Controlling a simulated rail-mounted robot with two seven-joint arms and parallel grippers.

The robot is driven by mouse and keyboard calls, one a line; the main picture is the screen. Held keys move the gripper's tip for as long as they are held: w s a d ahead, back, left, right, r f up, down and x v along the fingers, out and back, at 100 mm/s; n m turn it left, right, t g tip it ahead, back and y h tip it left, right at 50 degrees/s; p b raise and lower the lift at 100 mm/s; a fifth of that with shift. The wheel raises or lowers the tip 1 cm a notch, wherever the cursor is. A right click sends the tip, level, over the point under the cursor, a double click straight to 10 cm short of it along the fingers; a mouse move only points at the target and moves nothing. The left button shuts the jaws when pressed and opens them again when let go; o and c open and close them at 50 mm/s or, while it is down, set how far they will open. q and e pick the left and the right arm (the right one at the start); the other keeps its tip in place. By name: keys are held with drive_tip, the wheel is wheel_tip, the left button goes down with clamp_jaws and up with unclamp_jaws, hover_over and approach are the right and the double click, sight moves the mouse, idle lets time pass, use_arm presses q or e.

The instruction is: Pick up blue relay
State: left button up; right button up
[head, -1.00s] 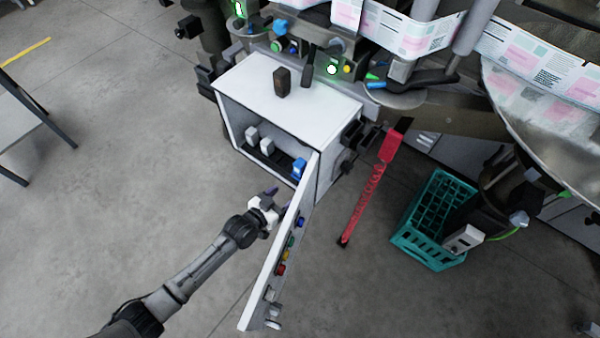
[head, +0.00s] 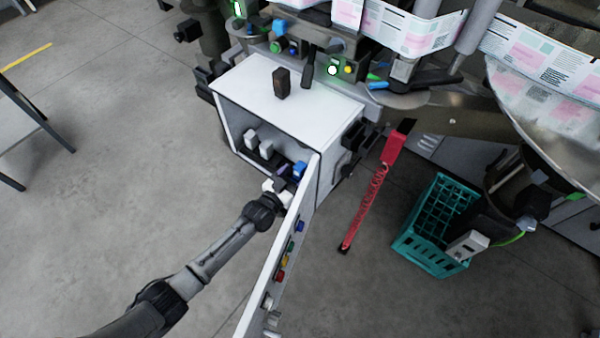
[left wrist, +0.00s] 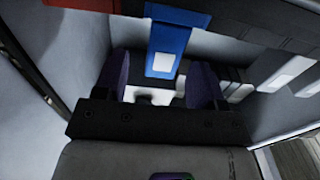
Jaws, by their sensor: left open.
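The blue relay (head: 300,169) sits at the right end of the row inside the open white cabinet (head: 285,105). In the left wrist view the blue relay (left wrist: 168,48) has a pale lower patch and stands between and beyond the finger tips. My left gripper (head: 287,171) reaches into the cabinet opening beside the open door, close to the relay. Its dark purple fingers (left wrist: 160,70) are apart with nothing held. I cannot tell whether either finger touches the relay. My right gripper is not in view.
The cabinet door (head: 282,250) stands open just right of my left arm. White relays (head: 258,143) sit left of the blue one. A red part (left wrist: 78,4) shows at the wrist view's upper left. A teal crate (head: 438,225) stands on the floor to the right.

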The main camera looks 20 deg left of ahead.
sight(304, 166)
use_arm(q)
drive_tip(key=shift+w+d+f+b, duration=0.15)
drive_tip(key=shift+w+f+b, duration=0.15)
drive_tip(key=shift+w, duration=0.2)
drive_tip(key=b+x, duration=0.1)
drive_tip(key=x, duration=0.2)
drive_tip(key=shift+w+f+b, duration=0.15)
drive_tip(key=shift+f+b, duration=0.05)
drive_tip(key=shift+b, duration=0.2)
drive_tip(key=shift+w+d+r, duration=0.1)
drive_tip(key=shift+w, duration=0.4)
drive_tip(key=c, duration=1)
